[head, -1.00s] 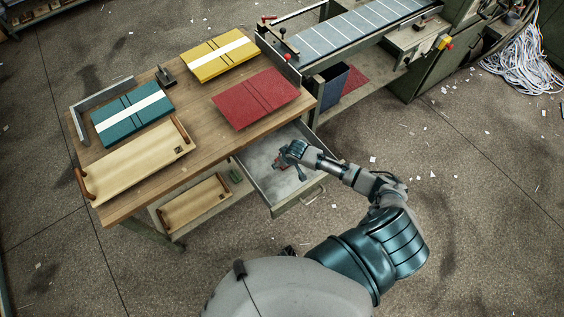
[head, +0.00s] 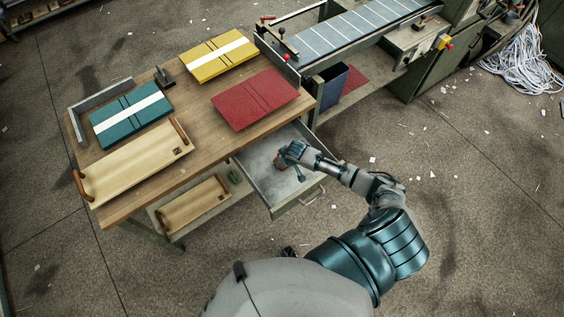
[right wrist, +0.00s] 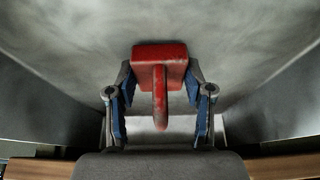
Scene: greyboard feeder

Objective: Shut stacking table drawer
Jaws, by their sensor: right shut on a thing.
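The stacking table (head: 215,165) has a wooden top, and its grey drawer (head: 262,186) is pulled out at the front right. The drawer front, with a pale handle (head: 314,195), faces the lower right. My right gripper (head: 284,161) is inside the open drawer, over its floor. In the right wrist view my right gripper (right wrist: 160,82) is shut on a red block with a rounded stem (right wrist: 160,58), with one blue-padded finger on each side. I cannot tell whether the block touches the drawer floor. My left gripper is not in view.
Teal (head: 130,113), yellow (head: 218,55) and red (head: 255,98) boards lie on the top beside a wooden tray (head: 137,163). A second tray (head: 193,205) is on the shelf below. A conveyor (head: 345,30) stands behind. The floor right of the drawer is mostly clear.

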